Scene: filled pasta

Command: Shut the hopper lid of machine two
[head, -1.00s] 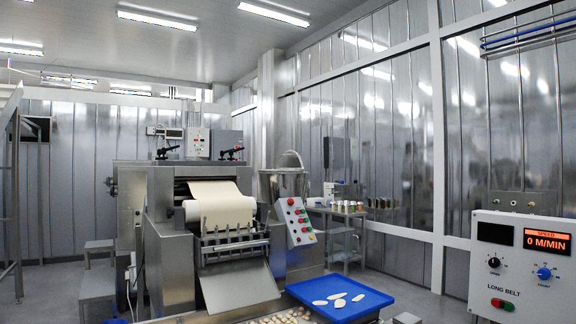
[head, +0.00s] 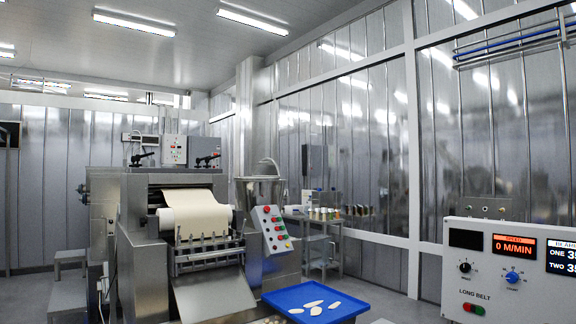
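A pasta machine (head: 135,230) with a sheet of dough (head: 195,212) over its roller stands left of centre in the head view. A steel hopper (head: 258,192) stands at its right side, above a slanted panel of coloured buttons (head: 271,229). A thin curved piece (head: 268,163) rises over the hopper's top; I cannot tell whether it is a raised lid. No label marks which machine is number two. Neither of my grippers is in view.
A blue tray (head: 345,308) with several pale pieces is at the front centre. A control box (head: 490,262) reading 0 M/MIN stands at the right. A shelf trolley (head: 322,240) with jars is behind the hopper. Grey steps (head: 66,290) are at the left.

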